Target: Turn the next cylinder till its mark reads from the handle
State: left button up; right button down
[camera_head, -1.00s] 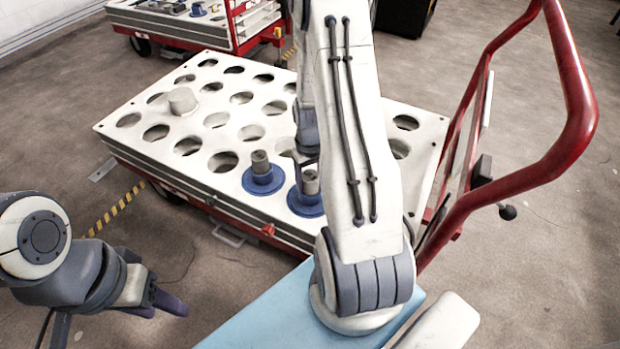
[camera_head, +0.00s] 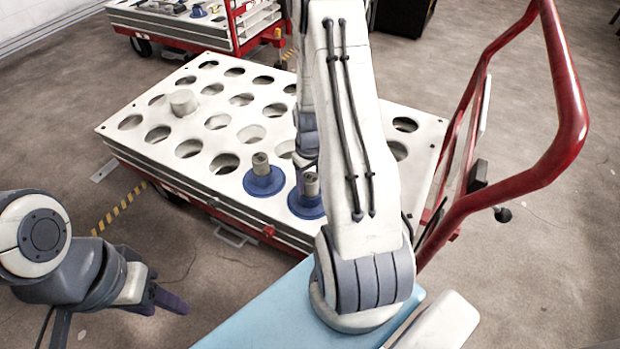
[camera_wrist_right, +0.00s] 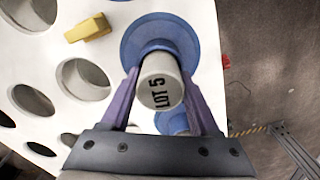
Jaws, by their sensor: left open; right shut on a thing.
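Two grey cylinders with blue flanges sit upright in the white holed board (camera_head: 205,105) on a cart. The left cylinder (camera_head: 260,164) stands free. My right gripper, partly hidden by my arm in the head view, is shut around the right cylinder (camera_head: 311,184). In the right wrist view, my right gripper (camera_wrist_right: 160,88) has a finger on each side of this cylinder (camera_wrist_right: 160,68). Its top reads "LOT 5", running from bottom to top of that view. The red cart handle (camera_head: 575,100) rises at the right. My left gripper (camera_head: 165,298) is open and empty, above the floor.
A yellow block (camera_wrist_right: 88,28) lies on the board beside the held cylinder. A pale plug (camera_head: 183,102) stands at the board's left. Many holes are empty. A second cart (camera_head: 190,30) stands behind. Striped tape (camera_head: 118,212) marks the floor.

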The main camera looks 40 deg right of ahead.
jog(key=shift+n, duration=0.4)
jog(key=shift+r+n+p, duration=0.15)
jog(key=shift+n+p, duration=0.4)
jog(key=shift+n, duration=0.95)
jog(key=shift+n+p, duration=0.5)
jog(key=shift+n, duration=1)
